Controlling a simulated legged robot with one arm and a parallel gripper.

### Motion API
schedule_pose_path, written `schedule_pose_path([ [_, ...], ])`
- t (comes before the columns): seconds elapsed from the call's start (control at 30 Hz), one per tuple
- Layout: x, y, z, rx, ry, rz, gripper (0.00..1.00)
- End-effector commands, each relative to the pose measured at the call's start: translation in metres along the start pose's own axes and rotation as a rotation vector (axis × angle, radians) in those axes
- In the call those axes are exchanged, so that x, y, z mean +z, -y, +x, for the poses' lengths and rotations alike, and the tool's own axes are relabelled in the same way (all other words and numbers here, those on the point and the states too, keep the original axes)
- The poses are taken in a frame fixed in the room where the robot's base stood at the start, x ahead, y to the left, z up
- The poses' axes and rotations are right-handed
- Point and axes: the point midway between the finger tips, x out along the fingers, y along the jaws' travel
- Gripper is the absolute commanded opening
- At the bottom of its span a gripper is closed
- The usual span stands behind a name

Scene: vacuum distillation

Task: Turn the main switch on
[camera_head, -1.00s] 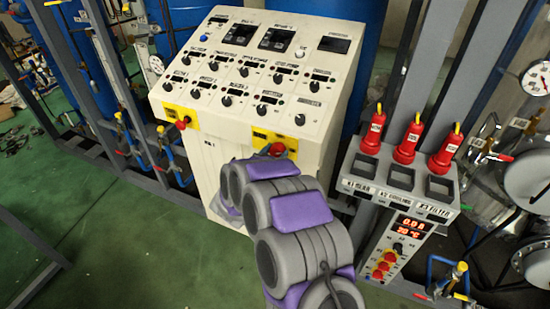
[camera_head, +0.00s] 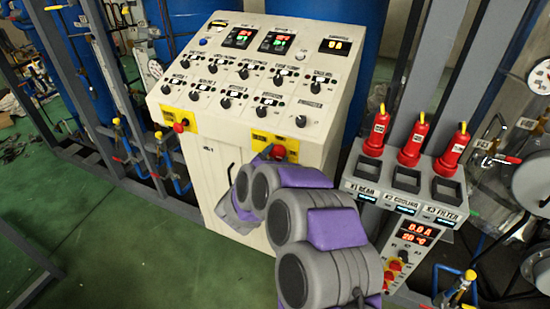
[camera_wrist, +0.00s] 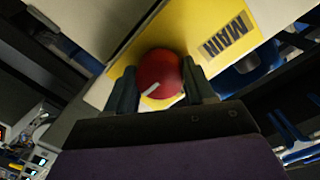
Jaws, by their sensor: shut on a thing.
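The main switch (camera_wrist: 160,76) is a round red knob with a white mark, on a yellow plate (camera_wrist: 226,30) labelled MAIN in the wrist view. My gripper (camera_wrist: 160,88) is shut on the knob, with one dark finger on each side. The white mark points diagonally down-left in that view. In the head view, a red knob (camera_head: 278,152) on the right yellow plate of the white console (camera_head: 205,155) shows just above my arm. My gripper's fingers are hidden behind my arm there.
A second yellow plate with a red knob (camera_head: 181,125) sits on the console's left. The console's displays (camera_head: 240,38) are lit. A grey box (camera_head: 400,195) with several red plugs (camera_head: 411,140) stands to the right. Green floor (camera_head: 130,235) is clear at the left.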

Motion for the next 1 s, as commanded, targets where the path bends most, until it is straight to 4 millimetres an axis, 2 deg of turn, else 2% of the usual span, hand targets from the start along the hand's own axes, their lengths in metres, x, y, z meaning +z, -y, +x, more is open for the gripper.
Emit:
schedule_pose_path([
  [0.27,0.004,-0.003,-0.001,0.005,0.008,-0.003,0.23],
  [0.3,0.004,-0.003,-0.001,0.005,0.008,-0.003,0.54],
  [0.57,0.001,-0.002,-0.002,0.002,0.003,-0.001,0.79],
  [0.83,-0.002,-0.002,-0.002,0.001,0.002,0.001,0.79],
  [1.0,-0.002,0.0,-0.02,-0.002,0.003,-0.001,0.79],
])
